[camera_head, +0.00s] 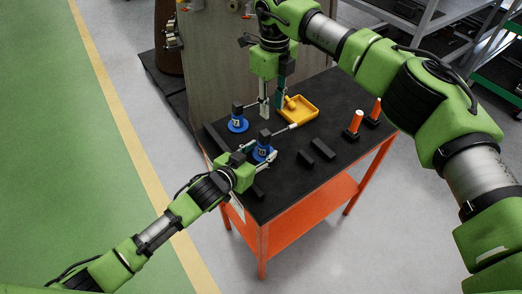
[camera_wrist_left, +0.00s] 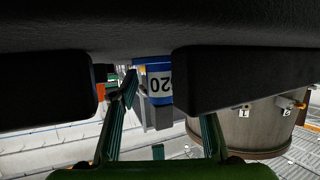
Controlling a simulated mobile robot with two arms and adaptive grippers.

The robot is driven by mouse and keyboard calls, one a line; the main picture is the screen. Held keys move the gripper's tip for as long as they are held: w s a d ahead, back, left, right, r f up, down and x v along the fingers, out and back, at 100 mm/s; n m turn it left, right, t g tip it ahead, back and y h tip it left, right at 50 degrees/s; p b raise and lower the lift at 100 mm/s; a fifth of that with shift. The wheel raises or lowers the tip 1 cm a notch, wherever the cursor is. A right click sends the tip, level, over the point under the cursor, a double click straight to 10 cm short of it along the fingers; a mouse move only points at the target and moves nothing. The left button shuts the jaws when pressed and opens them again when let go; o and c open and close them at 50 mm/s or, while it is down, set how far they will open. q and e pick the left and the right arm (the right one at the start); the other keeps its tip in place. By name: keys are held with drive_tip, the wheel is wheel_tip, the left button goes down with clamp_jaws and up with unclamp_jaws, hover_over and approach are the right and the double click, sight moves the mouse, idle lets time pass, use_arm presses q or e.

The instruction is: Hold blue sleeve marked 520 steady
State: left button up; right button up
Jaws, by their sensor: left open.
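The blue sleeve (camera_head: 261,153) stands upright on the black table top, with a dark block-like top. In the left wrist view, which is upside down, it is a blue sleeve (camera_wrist_left: 158,68) with a white label reading "20"; the rest of the number is hidden. My left gripper (camera_head: 262,163) is open at the sleeve. In the left wrist view its green fingers (camera_wrist_left: 165,100) lie on either side of the sleeve; contact cannot be told. My right gripper (camera_head: 272,112) points down beside the yellow tray; whether it holds anything is unclear.
A second blue sleeve (camera_head: 237,124) stands behind. The yellow tray (camera_head: 310,113) holds a yellow-orange item. Black blocks (camera_head: 323,150) lie right of my left gripper. Two orange pegs (camera_head: 356,121) stand at the right. A pale rod (camera_head: 285,129) extends near the sleeve. A grey cabinet (camera_head: 225,60) stands behind.

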use_arm(q)
drive_tip(key=shift+w+d+f, duration=0.1)
drive_tip(key=shift+w+d, duration=0.1)
drive_tip(key=shift+w, duration=0.05)
